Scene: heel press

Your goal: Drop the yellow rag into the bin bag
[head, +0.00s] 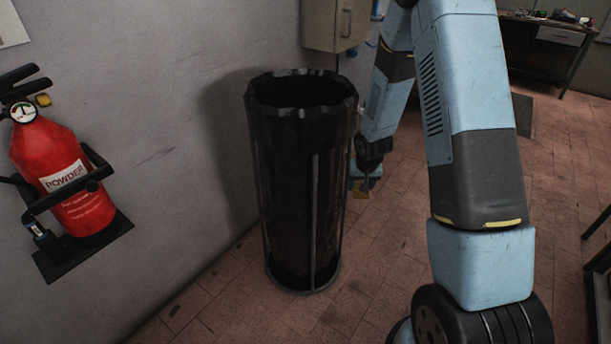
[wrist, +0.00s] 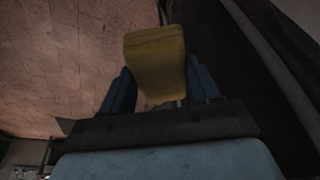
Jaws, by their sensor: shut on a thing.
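The bin bag (head: 285,170) is black and lines a tall round stand on the tiled floor. Its open mouth faces up in the head view. The yellow rag (wrist: 155,62) hangs between the fingers of my gripper (wrist: 160,92) in the wrist view. In the head view my gripper (head: 362,180) is just right of the bag, well below its rim, and a bit of the rag (head: 361,190) shows there. The gripper is shut on the rag. In the wrist view the dark bag (wrist: 225,50) fills the right side. I cannot tell whether gripper and bag touch.
A red fire extinguisher (head: 62,170) hangs on the grey wall at the left. A beige cabinet (head: 335,24) is on the wall behind the bag. A workbench (head: 550,32) stands at the far right. The tiled floor (head: 400,235) between is mostly clear.

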